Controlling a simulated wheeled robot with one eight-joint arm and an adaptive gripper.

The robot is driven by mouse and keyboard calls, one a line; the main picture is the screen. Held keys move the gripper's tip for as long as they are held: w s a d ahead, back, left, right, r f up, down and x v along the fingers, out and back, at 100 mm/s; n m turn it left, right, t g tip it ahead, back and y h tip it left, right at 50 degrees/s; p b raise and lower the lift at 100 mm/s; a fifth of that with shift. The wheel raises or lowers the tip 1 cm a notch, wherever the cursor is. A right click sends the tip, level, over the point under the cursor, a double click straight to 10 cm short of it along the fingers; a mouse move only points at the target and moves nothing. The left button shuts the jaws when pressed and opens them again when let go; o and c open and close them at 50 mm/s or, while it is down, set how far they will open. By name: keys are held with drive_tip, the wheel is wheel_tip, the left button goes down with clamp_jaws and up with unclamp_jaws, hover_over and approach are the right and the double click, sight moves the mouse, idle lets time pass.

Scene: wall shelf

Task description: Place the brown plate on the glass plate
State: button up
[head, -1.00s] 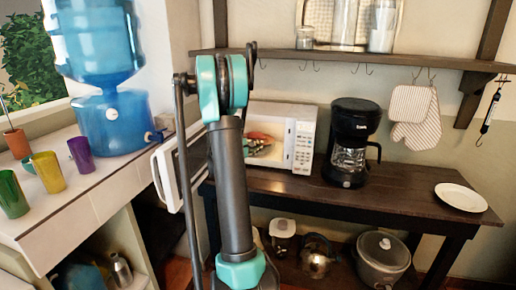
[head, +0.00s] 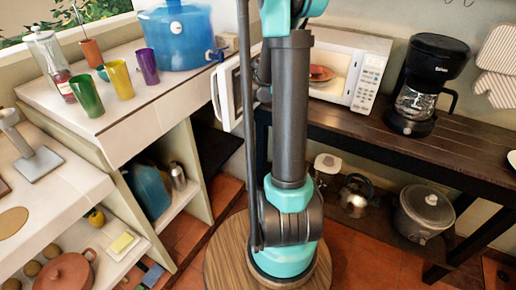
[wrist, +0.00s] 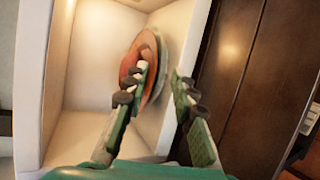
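The brown plate (head: 321,74), reddish in colour, lies inside the open microwave. In the wrist view the brown plate (wrist: 131,62) sits in the pale cavity, partly covered by a finger. A paler rim (wrist: 172,52) shows along its right edge; it may be the glass plate, but I cannot tell for sure. My gripper (wrist: 164,72) is open at the microwave's mouth, with one finger in front of the brown plate and the other to its right. A gap shows between the fingertips. In the head view my gripper is hidden behind my arm.
The microwave (head: 369,83) has its door (head: 228,97) open on the left. A coffee maker (head: 425,85) stands to its right on the dark wooden table (head: 395,146). Colored cups and a blue water dispenser (head: 177,38) stand on the left counter.

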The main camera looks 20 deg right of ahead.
drive_tip(key=s+a+f+m+y, duration=0.2)
drive_tip(key=s+a+f+y, duration=0.2)
drive_tip(key=s+a, duration=0.4)
drive_tip(key=s+a+f+m+y, duration=0.2)
drive_tip(key=s+a+f+y, duration=0.2)
drive_tip(key=s+a, duration=0.4)
drive_tip(key=s+a+f+m+y, duration=0.1)
drive_tip(key=s+a+f+y, duration=0.4)
drive_tip(key=s+a, duration=0.4)
drive_tip(key=a+f, duration=0.1)
drive_tip(key=a, duration=0.6)
drive_tip(key=shift+a+m, duration=0.15)
drive_tip(key=shift+m, duration=0.25)
